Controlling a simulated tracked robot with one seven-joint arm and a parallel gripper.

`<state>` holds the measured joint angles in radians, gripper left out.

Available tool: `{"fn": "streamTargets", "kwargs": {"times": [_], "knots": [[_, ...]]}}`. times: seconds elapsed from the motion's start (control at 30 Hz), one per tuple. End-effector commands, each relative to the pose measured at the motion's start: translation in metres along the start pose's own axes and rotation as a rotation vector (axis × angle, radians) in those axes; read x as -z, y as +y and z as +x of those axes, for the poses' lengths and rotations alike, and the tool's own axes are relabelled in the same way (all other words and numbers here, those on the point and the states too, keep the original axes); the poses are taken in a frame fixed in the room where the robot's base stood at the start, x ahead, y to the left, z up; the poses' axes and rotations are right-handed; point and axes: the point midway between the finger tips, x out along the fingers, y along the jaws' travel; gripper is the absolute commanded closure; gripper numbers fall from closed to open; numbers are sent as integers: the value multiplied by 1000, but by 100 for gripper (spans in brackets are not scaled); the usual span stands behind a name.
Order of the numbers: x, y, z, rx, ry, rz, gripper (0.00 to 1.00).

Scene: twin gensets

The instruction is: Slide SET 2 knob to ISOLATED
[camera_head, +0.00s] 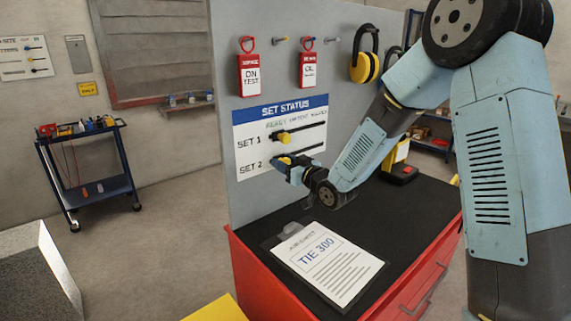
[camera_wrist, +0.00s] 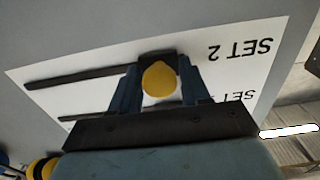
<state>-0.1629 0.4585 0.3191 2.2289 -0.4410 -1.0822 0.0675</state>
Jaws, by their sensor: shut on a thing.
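The SET STATUS board (camera_head: 280,135) is on the grey upright panel, with a slot for each set. The yellow SET 2 knob (camera_head: 284,161) is near the left end of its slot, close to the SET 2 label. My gripper (camera_head: 289,166) is at this knob, partly covering the lower slot. In the wrist view, upside down, my gripper (camera_wrist: 159,76) has its two fingers on either side of the SET 2 knob (camera_wrist: 158,80), shut on it. The SET 2 slot (camera_wrist: 80,75) runs on to the left there. The column headings are too small to read surely.
The SET 1 knob (camera_head: 283,137) is just above, near its slot's left end. Red tags (camera_head: 250,72) and yellow ear defenders (camera_head: 365,66) hang above. A clipboard sheet (camera_head: 325,262) lies on the red cabinet's black top (camera_head: 405,213). A tool trolley (camera_head: 88,165) stands left.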

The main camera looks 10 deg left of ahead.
Motion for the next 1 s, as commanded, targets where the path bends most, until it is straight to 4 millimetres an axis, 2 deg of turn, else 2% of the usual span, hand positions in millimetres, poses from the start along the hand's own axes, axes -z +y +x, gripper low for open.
{"fn": "streamTargets", "kwargs": {"times": [0.17,0.27,0.5,0.7,1.0], "knots": [[0,0,0,0,0,0,100],[0,7,0,-3,0,0,100],[0,57,0,-5,2,0,100],[0,86,0,-1,0,0,100],[0,90,0,1,-1,0,100]]}}
